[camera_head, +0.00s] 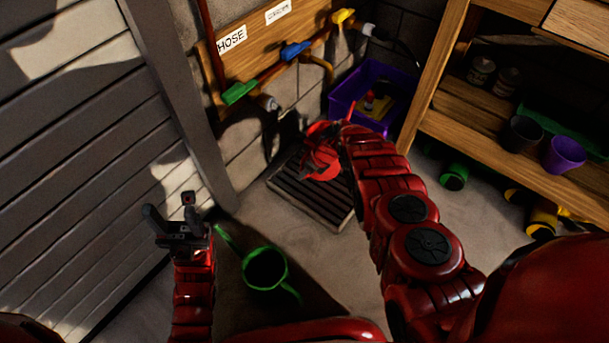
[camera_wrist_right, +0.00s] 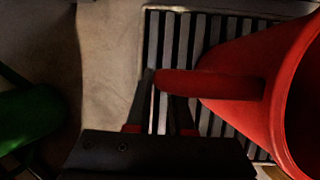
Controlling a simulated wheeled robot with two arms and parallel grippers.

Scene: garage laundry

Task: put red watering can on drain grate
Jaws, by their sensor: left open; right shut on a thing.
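The red watering can (camera_wrist_right: 235,65) is over the slats of the drain grate (camera_wrist_right: 180,30) in the right wrist view. My right gripper (camera_wrist_right: 163,105) is shut on the can's handle. In the head view the can (camera_head: 322,170) shows over the far part of the grate (camera_head: 285,188), partly mixed with my red arm. I cannot tell whether its base touches the slats. My left gripper (camera_head: 170,210) is open and empty at the left, well away from the grate.
A green watering can (camera_head: 265,268) stands on the floor in front of the grate. A purple crate (camera_head: 345,98) stands behind it. Coloured valves (camera_head: 295,50) are on the wall. A wooden shelf (camera_head: 470,135) with pots stands at the right. Bare floor lies left of the grate.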

